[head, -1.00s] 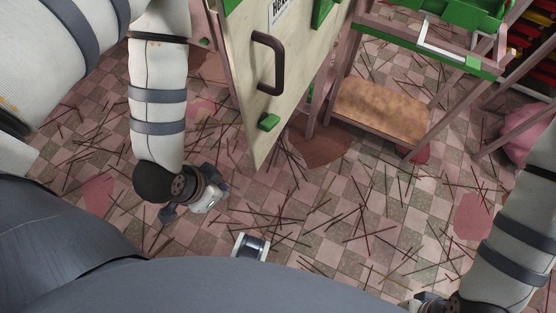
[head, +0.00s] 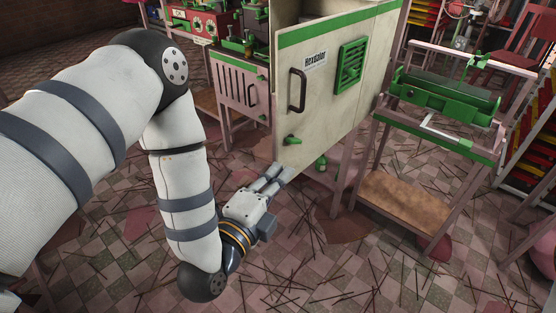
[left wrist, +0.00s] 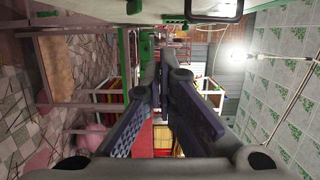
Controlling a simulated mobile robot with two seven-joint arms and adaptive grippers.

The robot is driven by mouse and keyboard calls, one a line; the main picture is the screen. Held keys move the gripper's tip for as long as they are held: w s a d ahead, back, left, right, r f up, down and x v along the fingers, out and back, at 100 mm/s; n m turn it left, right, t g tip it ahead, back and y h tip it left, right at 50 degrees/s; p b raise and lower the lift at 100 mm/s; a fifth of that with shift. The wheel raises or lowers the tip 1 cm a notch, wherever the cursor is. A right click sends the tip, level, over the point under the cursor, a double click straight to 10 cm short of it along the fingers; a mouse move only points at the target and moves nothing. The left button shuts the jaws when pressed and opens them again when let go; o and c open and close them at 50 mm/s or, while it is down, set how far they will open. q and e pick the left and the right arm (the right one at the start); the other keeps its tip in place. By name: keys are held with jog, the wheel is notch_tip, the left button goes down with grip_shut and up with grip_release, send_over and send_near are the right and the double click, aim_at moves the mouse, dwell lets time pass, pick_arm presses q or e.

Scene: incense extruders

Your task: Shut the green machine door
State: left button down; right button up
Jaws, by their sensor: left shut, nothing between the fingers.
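The machine door (head: 335,85) is a cream panel with a green top band, a dark handle (head: 297,90), a green vent and a green knob low down. It stands out from the machine at an angle, with its handle edge toward me. My left gripper (head: 281,174) is shut and empty, just below the door's lower near corner; I cannot tell whether it touches. In the left wrist view its fingers (left wrist: 166,62) come together, and the dark handle (left wrist: 214,10) shows at the top edge. My right gripper is out of view.
A green-topped stand (head: 445,95) with a brown lower shelf (head: 408,207) is to the right. A bench with a red and green machine (head: 210,25) is behind on the left. Thin sticks litter the checkered floor (head: 330,265), which is otherwise open in front.

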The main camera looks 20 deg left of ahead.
pick_arm(q)
jog(key=b, duration=0.1)
send_near(290, 140)
jog(key=w+d+r, duration=0.3)
jog(key=w+d, duration=0.2)
jog(key=shift+w+a, duration=0.3)
jog(key=shift+a, duration=0.3)
jog(key=shift+w+a, duration=0.35)
jog(key=shift+a, duration=0.3)
jog(key=shift+w+a, duration=0.15)
jog(key=shift+a, duration=0.3)
jog(key=shift+a, duration=0.15)
